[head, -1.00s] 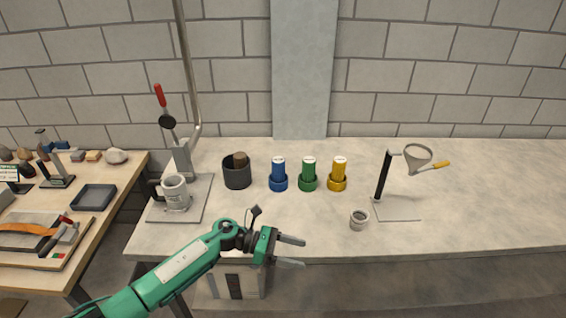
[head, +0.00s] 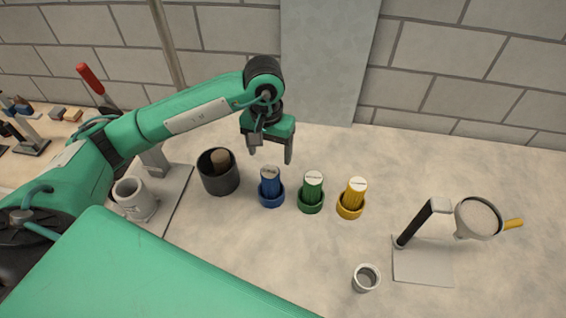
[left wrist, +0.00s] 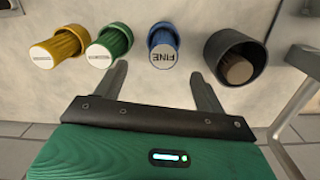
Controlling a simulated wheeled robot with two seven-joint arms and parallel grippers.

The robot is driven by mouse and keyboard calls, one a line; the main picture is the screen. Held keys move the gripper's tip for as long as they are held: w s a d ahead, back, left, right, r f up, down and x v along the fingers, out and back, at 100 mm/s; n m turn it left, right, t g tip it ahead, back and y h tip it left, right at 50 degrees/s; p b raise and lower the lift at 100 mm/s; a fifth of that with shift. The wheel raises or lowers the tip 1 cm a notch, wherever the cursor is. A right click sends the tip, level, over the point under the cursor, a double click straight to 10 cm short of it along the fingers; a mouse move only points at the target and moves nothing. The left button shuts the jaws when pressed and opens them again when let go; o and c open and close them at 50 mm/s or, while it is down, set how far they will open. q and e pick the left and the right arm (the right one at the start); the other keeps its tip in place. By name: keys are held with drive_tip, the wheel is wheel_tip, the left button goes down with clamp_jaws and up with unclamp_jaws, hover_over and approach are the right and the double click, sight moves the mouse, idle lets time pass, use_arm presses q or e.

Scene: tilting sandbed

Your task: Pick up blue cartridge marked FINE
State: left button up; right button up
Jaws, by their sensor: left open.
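The blue cartridge (head: 269,181) stands upright in a blue ring holder on the pale worktop, left of the green and yellow ones. In the left wrist view the blue cartridge (left wrist: 163,45) shows its white top marked FINE, upside down. My left gripper (head: 270,158) is open and empty, pointing down, above and just behind the blue cartridge in the head view. In the left wrist view its two fingers (left wrist: 160,75) lie apart, with the cartridge's top between and beyond their tips. My right gripper is not in view.
A green cartridge (head: 312,188) and a yellow cartridge (head: 353,195) stand in rings to the right. A dark cup (head: 217,172) holding a brown piece is close on the left. A lever press with a grey mug (head: 134,197) stands farther left. A small metal cup (head: 365,278) and a magnifier stand (head: 424,262) are at right.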

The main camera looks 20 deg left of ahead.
sight(270, 171)
use_arm(q)
drive_tip(key=shift+w+a, duration=0.15)
drive_tip(key=shift+a, duration=0.05)
drive_tip(key=shift+f, duration=0.25)
wheel_tip(270, 171, down, 7)
drive_tip(key=p, duration=0.2)
drive_tip(key=shift+r+p, duration=0.15)
drive_tip(key=shift+p, duration=0.25)
drive_tip(key=shift+f, duration=0.45)
drive_tip(key=shift+f+p, duration=0.2)
drive_tip(key=shift+p, duration=0.25)
drive_tip(key=f, duration=0.1)
drive_tip(key=f+p, duration=0.2)
drive_tip(key=f, duration=0.1)
drive_tip(key=shift+w+a, duration=0.1)
drive_tip(key=shift+w, duration=0.2)
drive_tip(key=shift+f+p, duration=0.3)
drive_tip(key=shift+f, duration=0.05)
drive_tip(key=shift+c, duration=0.2)
